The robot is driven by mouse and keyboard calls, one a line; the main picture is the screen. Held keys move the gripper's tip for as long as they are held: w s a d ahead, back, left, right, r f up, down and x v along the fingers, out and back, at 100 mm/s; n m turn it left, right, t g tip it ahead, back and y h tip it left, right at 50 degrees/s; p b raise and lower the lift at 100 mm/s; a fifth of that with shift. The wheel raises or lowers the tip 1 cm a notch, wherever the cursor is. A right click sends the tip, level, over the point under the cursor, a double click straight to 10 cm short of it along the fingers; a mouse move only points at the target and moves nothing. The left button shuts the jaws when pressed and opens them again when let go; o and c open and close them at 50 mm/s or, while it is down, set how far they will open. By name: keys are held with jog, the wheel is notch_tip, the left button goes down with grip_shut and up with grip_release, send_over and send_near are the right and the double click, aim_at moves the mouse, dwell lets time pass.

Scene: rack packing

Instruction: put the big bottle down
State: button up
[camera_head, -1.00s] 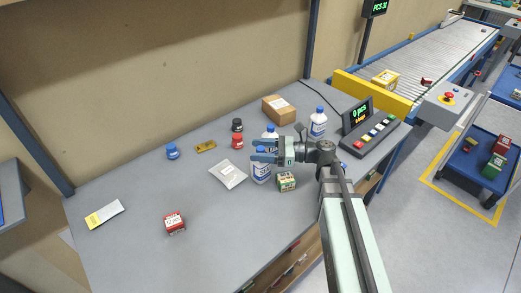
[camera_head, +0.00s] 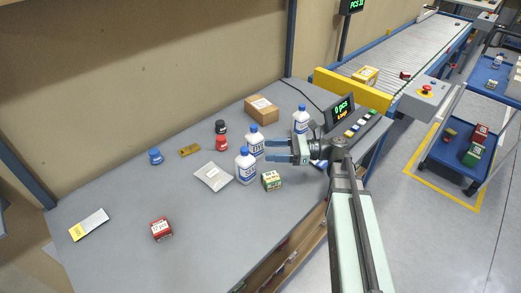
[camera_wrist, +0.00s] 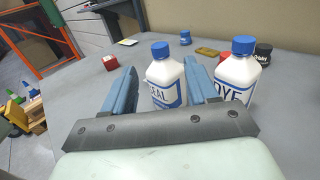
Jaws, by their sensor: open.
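A white bottle with a blue cap (camera_head: 245,168) stands upright on the grey table. In the wrist view this bottle (camera_wrist: 163,82) has a blue label with lettering that looks like "SEAL" and shows between my fingers. My gripper (camera_head: 268,150) is open and empty, just right of it, fingers pointing left. A second similar bottle (camera_head: 254,141) stands just behind; in the wrist view it appears as a bottle marked "DYE" (camera_wrist: 236,75), outside the right finger. A third similar bottle (camera_head: 301,120) stands farther right. I cannot tell which is the big one by size.
A green-and-white box (camera_head: 271,181) stands close to the near bottle and below my gripper. A silver pouch (camera_head: 213,176) lies to the left. Black and red jars (camera_head: 221,135), a cardboard box (camera_head: 262,109) and a display console (camera_head: 344,110) stand behind.

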aim_at(245, 161)
jog(key=shift+d, duration=1.2)
jog(key=o, duration=0.3)
jog(key=shift+d, duration=0.2)
jog(key=o, duration=0.5)
jog(key=shift+c, duration=0.2)
jog(key=shift+a+f+h, duration=0.55)
jog(key=shift+a+f, duration=0.3)
jog(key=shift+a, duration=1.15)
jog(key=shift+a+f+h, duration=0.6)
jog(key=shift+a+f, duration=0.25)
jog(key=shift+a, duration=1.2)
jog(key=shift+a+f+h, duration=0.55)
jog(key=shift+a+f, duration=0.3)
jog(key=shift+a, duration=1.15)
